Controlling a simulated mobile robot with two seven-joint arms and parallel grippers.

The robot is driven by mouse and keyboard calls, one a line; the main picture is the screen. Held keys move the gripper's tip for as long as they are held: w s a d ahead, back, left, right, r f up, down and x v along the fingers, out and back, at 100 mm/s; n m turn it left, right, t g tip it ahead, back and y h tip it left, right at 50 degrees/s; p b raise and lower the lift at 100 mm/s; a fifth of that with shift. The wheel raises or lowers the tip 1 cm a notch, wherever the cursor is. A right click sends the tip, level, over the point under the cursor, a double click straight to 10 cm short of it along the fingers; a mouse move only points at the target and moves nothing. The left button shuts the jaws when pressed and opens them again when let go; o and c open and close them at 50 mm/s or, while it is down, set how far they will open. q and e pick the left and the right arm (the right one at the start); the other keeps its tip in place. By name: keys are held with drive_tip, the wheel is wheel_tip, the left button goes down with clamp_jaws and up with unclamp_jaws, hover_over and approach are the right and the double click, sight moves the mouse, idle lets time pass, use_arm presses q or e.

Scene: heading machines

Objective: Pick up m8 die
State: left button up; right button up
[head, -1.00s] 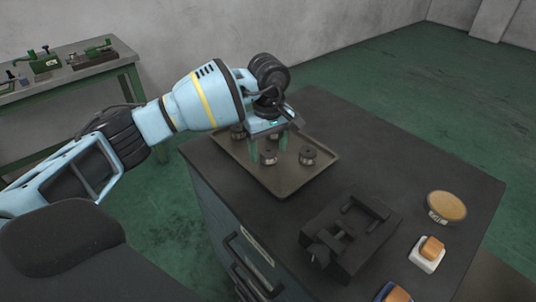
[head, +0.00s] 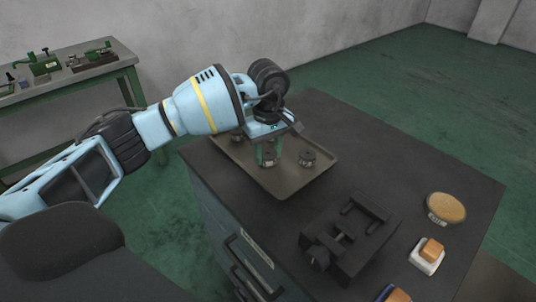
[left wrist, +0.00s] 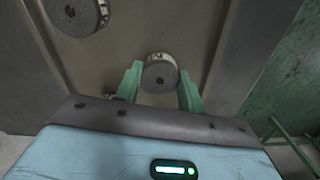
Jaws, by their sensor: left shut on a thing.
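Several small round grey dies with pale labels stand on a shallow brown tray (head: 290,188). My left gripper (head: 268,155) is over the tray with its green fingers pointing down, shut on one die (head: 268,159) near the tray's front. In the left wrist view that die (left wrist: 160,76) sits between the two fingertips (left wrist: 161,88); its label is too small to read as M8. A second die (head: 307,158) stands to the right of the gripper, and a third (head: 237,134) is partly hidden behind it. My right gripper is not in view.
The tray lies on a dark-topped cabinet (head: 410,165). A black fixture (head: 350,235), a round tan-topped tin (head: 445,208) and an orange-and-white block (head: 428,255) stand nearer and to the right. A green workbench (head: 70,80) with tools is at the back left.

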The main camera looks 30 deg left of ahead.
sight(268, 152)
use_arm(q)
drive_tip(key=shift+r, duration=0.15)
drive_tip(key=shift+r, duration=0.55)
wheel_tip(268, 152, up, 2)
drive_tip(key=shift+r+b, duration=0.2)
drive_tip(key=shift+b, duration=0.1)
drive_tip(key=shift+c, duration=0.2)
drive_tip(key=s+a, duration=0.1)
drive_tip(key=s, duration=0.3)
drive_tip(key=s+a, duration=0.2)
drive_tip(key=s, duration=0.2)
drive_tip(key=s+a+r+b, duration=0.1)
drive_tip(key=s+a, duration=0.1)
drive_tip(key=s, duration=0.3)
drive_tip(key=shift+s+a, duration=0.1)
drive_tip(key=shift+s+a+r, duration=0.1)
drive_tip(key=shift+s+a, duration=0.2)
drive_tip(key=shift+s, duration=0.6)
